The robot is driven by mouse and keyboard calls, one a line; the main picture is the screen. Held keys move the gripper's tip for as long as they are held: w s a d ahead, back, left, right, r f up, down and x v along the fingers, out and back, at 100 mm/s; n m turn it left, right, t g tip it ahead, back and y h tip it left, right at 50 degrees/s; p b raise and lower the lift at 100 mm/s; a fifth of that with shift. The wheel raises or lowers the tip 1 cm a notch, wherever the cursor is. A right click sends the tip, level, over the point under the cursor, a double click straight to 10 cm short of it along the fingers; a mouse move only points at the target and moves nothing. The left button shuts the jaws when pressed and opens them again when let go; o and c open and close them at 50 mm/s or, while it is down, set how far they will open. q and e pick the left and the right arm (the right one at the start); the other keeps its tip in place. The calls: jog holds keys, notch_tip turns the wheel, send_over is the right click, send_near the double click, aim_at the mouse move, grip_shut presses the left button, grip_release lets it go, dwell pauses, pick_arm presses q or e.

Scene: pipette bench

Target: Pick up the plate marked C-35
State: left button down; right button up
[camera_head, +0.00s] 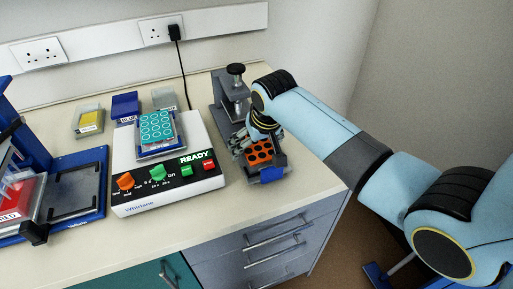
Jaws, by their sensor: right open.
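An orange plate with dark round wells (259,152) sits at the bench's right side, at the front of a grey stand. My right gripper (262,147) comes in from the right and is open at this plate, partly covering it. I cannot tell whether its fingers touch the plate. A teal plate with pale round wells (157,127) lies on top of the white shaker (130,190). I cannot read a C-35 mark on either plate. My left gripper is not in view.
The grey stand with a dark knob (235,70) is behind the orange plate. Small labelled boxes, one blue (125,105), stand behind the shaker. A dark blue device (92,165) with a red item (12,203) is at left. The bench front (200,228) is clear.

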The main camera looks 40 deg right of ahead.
jog(key=shift+c, duration=0.3)
jog(key=c, duration=1.2)
jog(key=shift+r, duration=0.8)
notch_tip(320, 180, up, 3)
jog(key=shift+d+f+b, duration=0.1)
jog(key=shift+f+b, duration=0.1)
jog(key=shift+b, duration=0.1)
jog(key=s+d+r, duration=0.1)
jog(key=s+r, duration=0.1)
jog(key=s, duration=0.1)
jog(key=s+d+r, duration=0.1)
jog(key=s+r, duration=0.1)
jog(key=s, duration=0.2)
jog(key=s+d+r, duration=0.1)
jog(key=s+r, duration=0.1)
jog(key=s, duration=0.2)
jog(key=shift+s+r+b, duration=0.1)
jog(key=shift+r+b, duration=0.2)
jog(key=shift+r, duration=0.1)
jog(key=shift+r+p, duration=1.5)
jog(key=shift+p, duration=0.95)
